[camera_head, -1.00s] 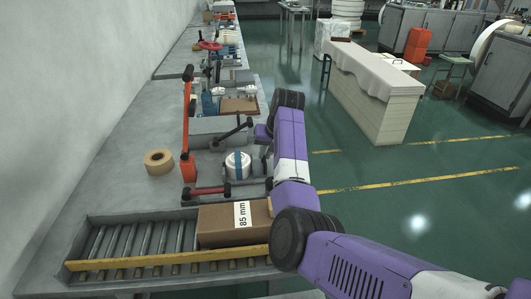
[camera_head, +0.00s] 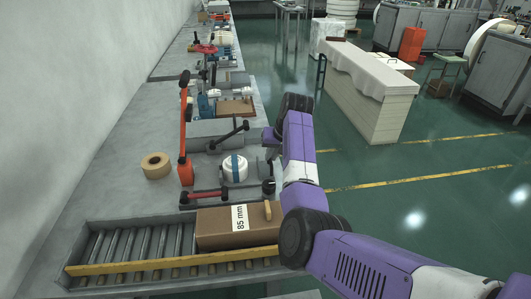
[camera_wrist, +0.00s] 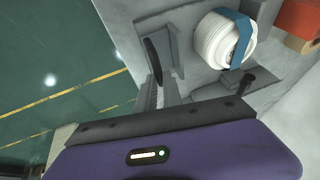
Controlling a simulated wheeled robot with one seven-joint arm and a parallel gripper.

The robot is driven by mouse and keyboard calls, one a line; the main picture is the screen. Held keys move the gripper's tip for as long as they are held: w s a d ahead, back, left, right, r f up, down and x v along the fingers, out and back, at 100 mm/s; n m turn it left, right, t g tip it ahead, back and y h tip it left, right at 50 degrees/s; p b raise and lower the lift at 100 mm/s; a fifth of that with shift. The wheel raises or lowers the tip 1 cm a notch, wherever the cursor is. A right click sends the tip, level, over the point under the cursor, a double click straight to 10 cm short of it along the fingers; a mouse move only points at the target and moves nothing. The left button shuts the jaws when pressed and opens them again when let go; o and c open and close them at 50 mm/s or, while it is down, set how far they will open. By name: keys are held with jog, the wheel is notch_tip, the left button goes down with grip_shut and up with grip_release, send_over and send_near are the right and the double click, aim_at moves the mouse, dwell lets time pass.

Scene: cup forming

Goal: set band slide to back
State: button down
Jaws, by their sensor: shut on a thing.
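A white roll with a blue band (camera_head: 233,168) lies on the grey bench fixture; it also shows at the top of the wrist view (camera_wrist: 225,38). My gripper (camera_head: 269,147) is low at the bench's right edge, just right of the roll and apart from it. It is shut on a part there, which I take to be the band slide. The arm and fingers mostly hide that part, so its exact position is hard to tell. In the wrist view my gripper (camera_wrist: 152,95) reaches down beside a grey upright bracket (camera_wrist: 174,48) near the roll.
A cardboard box marked 85 mm (camera_head: 225,228) sits on the roller conveyor (camera_head: 135,243) in front. A tape roll (camera_head: 156,165) lies left.

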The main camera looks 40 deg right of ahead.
jog(key=shift+s+d, duration=0.1)
jog(key=shift+d, duration=0.15)
jog(key=c, duration=1.5)
grip_release()
jog(key=shift+v, duration=3.9)
jog(key=shift+a, duration=0.1)
